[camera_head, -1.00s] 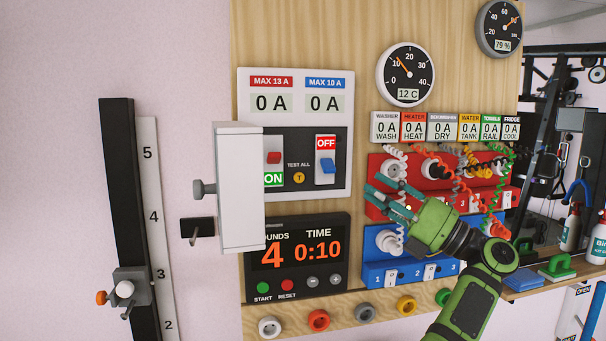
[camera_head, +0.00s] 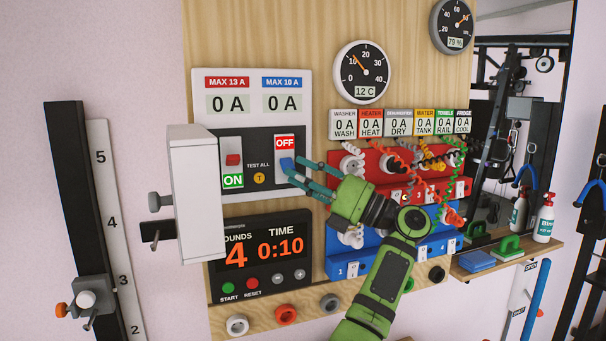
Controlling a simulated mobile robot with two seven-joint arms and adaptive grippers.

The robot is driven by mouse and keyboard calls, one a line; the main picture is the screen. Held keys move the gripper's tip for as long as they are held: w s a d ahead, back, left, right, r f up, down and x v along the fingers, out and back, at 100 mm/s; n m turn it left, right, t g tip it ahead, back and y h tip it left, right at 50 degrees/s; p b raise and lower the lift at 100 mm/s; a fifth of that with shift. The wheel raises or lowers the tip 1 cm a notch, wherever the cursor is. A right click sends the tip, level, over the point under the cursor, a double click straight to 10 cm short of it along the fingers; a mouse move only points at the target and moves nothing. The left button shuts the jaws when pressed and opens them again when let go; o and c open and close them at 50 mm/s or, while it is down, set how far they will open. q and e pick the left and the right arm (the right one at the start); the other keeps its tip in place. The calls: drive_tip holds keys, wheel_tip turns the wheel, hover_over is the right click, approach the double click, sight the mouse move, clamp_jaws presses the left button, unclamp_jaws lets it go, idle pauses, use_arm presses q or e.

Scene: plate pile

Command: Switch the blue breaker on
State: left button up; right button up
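The blue breaker (camera_head: 287,163) is on the white panel under the blue "MAX 10 A" label. Its lever is down, with the red "OFF" field (camera_head: 284,143) showing above it. The red breaker (camera_head: 233,160) to its left has its lever up and shows green "ON" below. The lower part of the blue breaker is partly hidden by the fingers. My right gripper is not in view.
A white box door (camera_head: 196,195) sticks out left of the panel. A timer (camera_head: 265,252) is below the panel. Red (camera_head: 377,164) and blue (camera_head: 340,262) socket blocks with coiled cables lie behind and beside my arm. The yellow test button (camera_head: 259,178) sits between the breakers.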

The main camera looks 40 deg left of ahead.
use_arm(q)
drive_tip(key=c, duration=0.7)
drive_tip(key=shift+s, duration=0.1)
clamp_jaws()
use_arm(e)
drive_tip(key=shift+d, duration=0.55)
